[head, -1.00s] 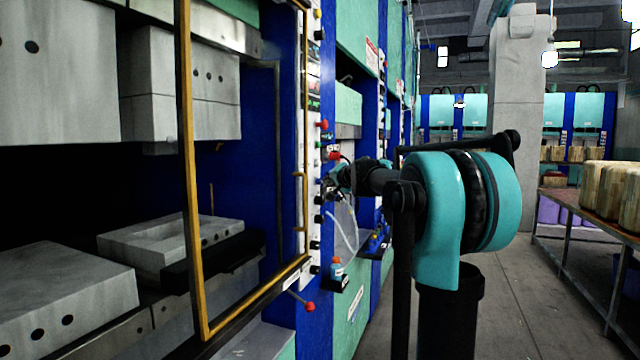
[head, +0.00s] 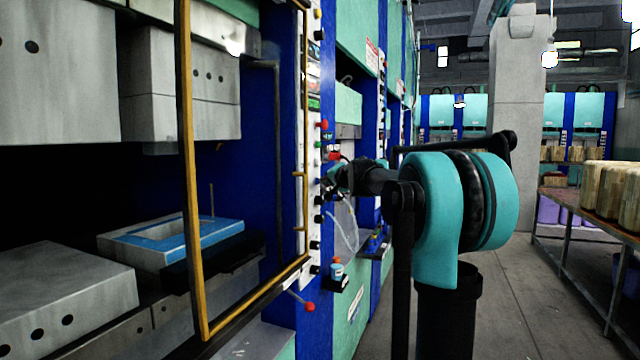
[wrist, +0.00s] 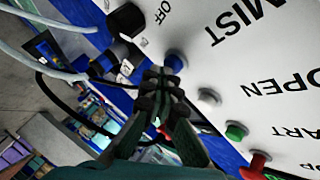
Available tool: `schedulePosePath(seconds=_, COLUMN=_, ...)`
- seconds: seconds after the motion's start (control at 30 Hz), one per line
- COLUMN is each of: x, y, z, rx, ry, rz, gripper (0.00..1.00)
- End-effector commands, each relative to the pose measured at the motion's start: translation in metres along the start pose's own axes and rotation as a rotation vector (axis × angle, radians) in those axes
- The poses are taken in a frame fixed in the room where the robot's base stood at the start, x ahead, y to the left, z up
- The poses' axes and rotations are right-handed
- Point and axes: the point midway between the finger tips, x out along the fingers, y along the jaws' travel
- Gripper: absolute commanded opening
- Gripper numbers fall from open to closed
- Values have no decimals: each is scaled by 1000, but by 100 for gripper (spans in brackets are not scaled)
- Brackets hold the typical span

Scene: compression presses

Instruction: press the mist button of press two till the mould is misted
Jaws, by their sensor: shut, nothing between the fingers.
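The press's lower mould block (head: 118,253) sits in the open press at left in the head view. The blue mist button (wrist: 174,62) is on the white control panel (head: 312,150), beside the word MIST in the wrist view. My gripper (wrist: 163,78) is shut and empty, its fingertips at the blue button; whether they touch it I cannot tell. In the head view my gripper (head: 335,182) is small and partly hidden by my arm at the panel.
White (wrist: 208,97), green (wrist: 235,131) and red (wrist: 256,160) buttons line the panel beside the blue one. A black knob (wrist: 127,20) and hoses are close by. The yellow guard frame (head: 188,180) stands before the press. The aisle floor at right is clear.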

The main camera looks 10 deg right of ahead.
Motion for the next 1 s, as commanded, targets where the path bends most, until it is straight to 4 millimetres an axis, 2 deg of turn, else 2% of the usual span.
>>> schedulePosePath(seconds=0.53, x=1, y=-1, z=1, rx=0, ry=-1, rz=0, gripper=0)
schedulePosePath(seconds=1.0, x=-12, y=9, z=-8, rx=-1, ry=0, rz=0, gripper=0)
